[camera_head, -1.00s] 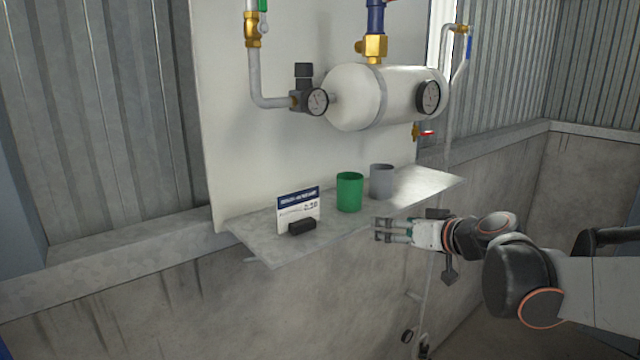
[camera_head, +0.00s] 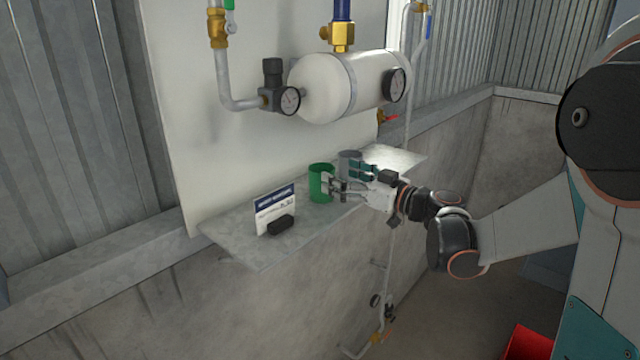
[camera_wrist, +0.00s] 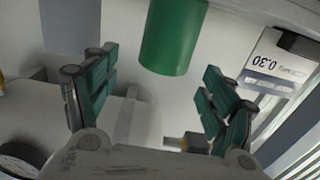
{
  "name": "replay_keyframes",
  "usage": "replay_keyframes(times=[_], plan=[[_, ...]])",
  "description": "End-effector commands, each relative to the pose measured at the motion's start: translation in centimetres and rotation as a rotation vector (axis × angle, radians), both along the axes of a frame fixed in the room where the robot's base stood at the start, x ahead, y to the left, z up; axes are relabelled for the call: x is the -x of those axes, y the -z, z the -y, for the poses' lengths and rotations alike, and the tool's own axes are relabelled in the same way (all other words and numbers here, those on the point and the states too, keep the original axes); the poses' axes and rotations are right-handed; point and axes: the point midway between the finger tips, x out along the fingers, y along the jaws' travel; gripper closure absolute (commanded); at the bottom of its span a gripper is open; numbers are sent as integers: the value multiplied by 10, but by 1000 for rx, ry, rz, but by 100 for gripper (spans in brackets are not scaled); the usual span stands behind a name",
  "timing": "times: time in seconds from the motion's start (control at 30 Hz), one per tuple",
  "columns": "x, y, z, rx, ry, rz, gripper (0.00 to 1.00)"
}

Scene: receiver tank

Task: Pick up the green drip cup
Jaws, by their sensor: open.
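The green drip cup (camera_head: 319,183) stands upright on the grey shelf (camera_head: 235,233), between a sign card and a grey cup. My gripper (camera_head: 336,184) is at the cup's right side in the head view, its fingers partly over the cup's edge. In the wrist view the green cup (camera_wrist: 173,38) is at the top middle, beyond the fingertips. My gripper (camera_wrist: 158,72) is open there, with its two teal-padded fingers spread wide and nothing between them. Whether a finger touches the cup I cannot tell.
The grey cup (camera_head: 348,163) stands just behind and right of the green one, partly hidden by my gripper. The sign card (camera_head: 275,210) and a black block (camera_head: 281,225) are to the left. A white tank (camera_head: 335,85) with gauges hangs above the shelf.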

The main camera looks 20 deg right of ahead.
Motion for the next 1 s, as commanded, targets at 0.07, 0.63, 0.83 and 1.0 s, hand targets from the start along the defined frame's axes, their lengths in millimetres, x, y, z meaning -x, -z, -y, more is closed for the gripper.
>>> replay_keyframes(times=[0.07,0.63,0.83,1.0], plan=[[-7,0,-5,0,-1,0,23],[-49,5,-40,0,-1,-1,23],[-52,6,-41,0,1,-1,23],[-52,6,-41,0,1,-1,48]])
